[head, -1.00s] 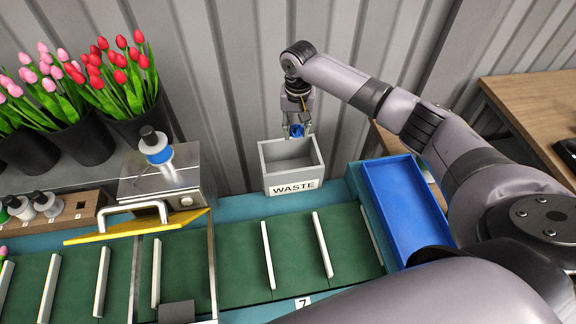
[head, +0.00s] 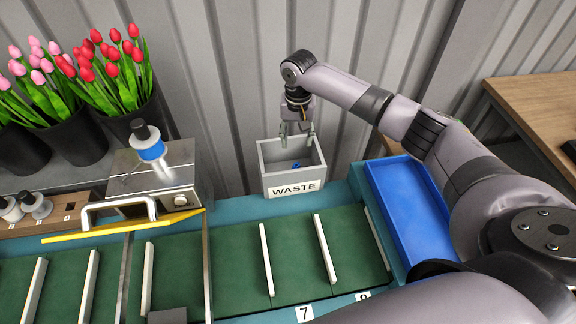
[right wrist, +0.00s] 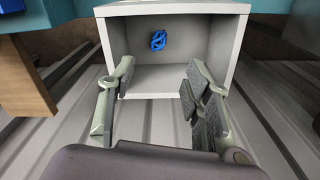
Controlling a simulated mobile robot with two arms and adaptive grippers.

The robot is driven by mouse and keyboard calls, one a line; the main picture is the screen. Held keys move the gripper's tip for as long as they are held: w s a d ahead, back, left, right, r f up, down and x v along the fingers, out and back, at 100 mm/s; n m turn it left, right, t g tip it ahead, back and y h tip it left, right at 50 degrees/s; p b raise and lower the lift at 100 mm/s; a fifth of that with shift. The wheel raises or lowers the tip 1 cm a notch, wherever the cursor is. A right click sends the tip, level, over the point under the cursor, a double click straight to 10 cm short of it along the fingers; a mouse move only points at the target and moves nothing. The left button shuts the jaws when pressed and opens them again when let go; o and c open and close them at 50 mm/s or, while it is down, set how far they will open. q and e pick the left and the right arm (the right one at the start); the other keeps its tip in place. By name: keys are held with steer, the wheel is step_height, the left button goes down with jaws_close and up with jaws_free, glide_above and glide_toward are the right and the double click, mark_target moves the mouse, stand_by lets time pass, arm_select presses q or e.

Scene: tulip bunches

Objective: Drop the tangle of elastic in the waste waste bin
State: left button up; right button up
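The tangle of elastic (head: 296,165) is a small blue clump inside the grey waste bin (head: 292,188), which is labelled WASTE. In the right wrist view the blue tangle (right wrist: 158,41) shows inside the bin (right wrist: 104,40), clear of the fingers; whether it is at rest cannot be told. My right gripper (head: 298,136) is above the bin's opening with its fingers apart and empty. In the right wrist view the open fingers (right wrist: 160,75) are spread at the bin's near side. My left gripper is not in view.
A blue tray (head: 408,210) lies right of the bin. The green conveyor (head: 238,262) with white dividers runs in front. A metal machine (head: 180,190) with a yellow edge stands left, with tulips in black buckets (head: 72,130) behind. A corrugated wall rises behind the bin.

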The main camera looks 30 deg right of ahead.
steer(key=shift+o, duration=0.7)
step_height(320, 180, up, 12)
stand_by(0.4)
